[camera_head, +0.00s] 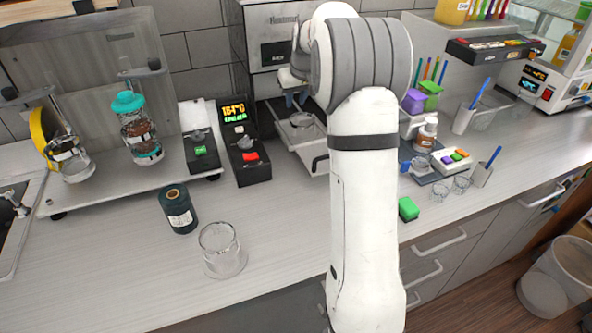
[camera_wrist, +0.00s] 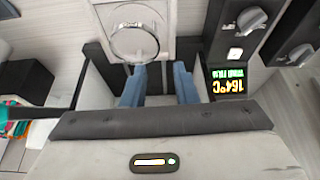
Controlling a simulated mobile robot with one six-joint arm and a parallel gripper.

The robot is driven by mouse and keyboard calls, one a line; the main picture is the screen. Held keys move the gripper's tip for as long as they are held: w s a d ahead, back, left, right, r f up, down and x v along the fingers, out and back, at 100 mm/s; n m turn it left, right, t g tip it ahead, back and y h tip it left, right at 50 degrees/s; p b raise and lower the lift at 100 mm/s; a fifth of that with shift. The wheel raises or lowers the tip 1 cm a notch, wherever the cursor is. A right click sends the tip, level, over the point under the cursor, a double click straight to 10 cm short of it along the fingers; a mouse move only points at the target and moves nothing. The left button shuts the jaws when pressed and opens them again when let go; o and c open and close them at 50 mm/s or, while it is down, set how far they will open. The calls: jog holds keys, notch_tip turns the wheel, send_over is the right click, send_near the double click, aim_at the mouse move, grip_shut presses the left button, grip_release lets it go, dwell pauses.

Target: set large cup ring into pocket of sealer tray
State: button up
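The cup sealer (camera_head: 270,50) stands against the wall, with its pale tray (camera_head: 316,160) pulled out in front. A shiny round ring (camera_head: 301,120) is on the tray, over its pocket. It also shows in the wrist view (camera_wrist: 134,42), near the top of the picture. I cannot tell whether the ring is fully seated. My gripper (camera_head: 296,101) is over the tray at the sealer, partly hidden by my arm. In the wrist view my gripper's two blue fingers (camera_wrist: 160,70) are apart with nothing between them. The ring lies just beyond the fingertips, towards the left one.
Left of the tray are two black control boxes, one with a lit temperature display (camera_head: 234,111). A dark roll (camera_head: 179,208) and a clear cup (camera_head: 222,252) stand on the front counter. A green block (camera_head: 408,208) lies right of my arm. The front left counter is mostly clear.

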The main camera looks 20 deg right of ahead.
jog(key=s+a+r, duration=0.4)
jog(key=s+a, duration=0.2)
jog(key=s, duration=0.4)
jog(key=s+a+f, duration=0.1)
jog(key=s+a, duration=0.2)
jog(key=s, duration=0.7)
jog(key=s+a+f, duration=0.1)
jog(key=s+a, duration=0.2)
jog(key=s, duration=0.6)
jog(key=s+a+f+g, duration=0.1)
jog(key=s+a+f, duration=0.1)
jog(key=s, duration=0.8)
jog(key=shift+s+a, duration=0.3)
jog(key=shift+a, duration=0.15)
jog(key=shift+f, duration=0.15)
jog(key=shift+f, duration=0.15)
